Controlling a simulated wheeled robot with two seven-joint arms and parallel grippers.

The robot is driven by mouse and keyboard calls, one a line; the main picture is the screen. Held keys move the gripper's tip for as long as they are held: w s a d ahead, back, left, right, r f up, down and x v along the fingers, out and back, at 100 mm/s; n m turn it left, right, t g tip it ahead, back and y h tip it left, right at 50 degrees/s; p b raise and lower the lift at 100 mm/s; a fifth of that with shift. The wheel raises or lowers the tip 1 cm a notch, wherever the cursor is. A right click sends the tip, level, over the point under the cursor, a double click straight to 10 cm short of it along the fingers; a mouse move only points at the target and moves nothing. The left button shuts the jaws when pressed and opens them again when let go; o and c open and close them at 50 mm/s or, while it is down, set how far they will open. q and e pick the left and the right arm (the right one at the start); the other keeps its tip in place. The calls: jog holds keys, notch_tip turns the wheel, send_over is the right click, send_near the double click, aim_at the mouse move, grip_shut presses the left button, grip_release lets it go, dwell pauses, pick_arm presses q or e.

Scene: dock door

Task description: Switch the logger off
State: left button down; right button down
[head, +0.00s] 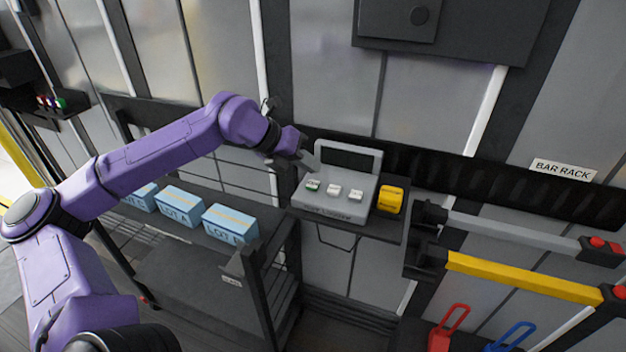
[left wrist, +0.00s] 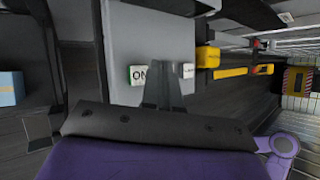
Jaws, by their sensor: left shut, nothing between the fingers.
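The logger (head: 335,208) is a grey, slope-faced box with a dark screen (head: 348,159) in a raised grey frame. It sits on a small dark wall shelf. Its face has three buttons in a row: a green-marked one at left (head: 313,185), which reads ON in the left wrist view (left wrist: 138,75), a pale middle one (head: 334,190) and a pale right one (head: 356,196). My left gripper (head: 312,163) is shut and empty, close above the left end of the logger. In the left wrist view its fingertips (left wrist: 162,65) show between the ON button and a pale button (left wrist: 188,71). Contact cannot be told.
A yellow block (head: 391,200) stands right of the logger on the shelf. Blue lot boxes (head: 230,222) stand on a dark rack at left. Grey (head: 520,231) and yellow (head: 525,276) bars stick out at right. A dark wall box (head: 450,25) hangs above.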

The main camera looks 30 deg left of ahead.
aim_at(308, 184)
pick_arm(q)
notch_tip(308, 184, up, 4)
jog(key=shift+f+p, duration=0.1)
jog(key=shift+p, duration=1.05)
jog(key=shift+f, duration=0.1)
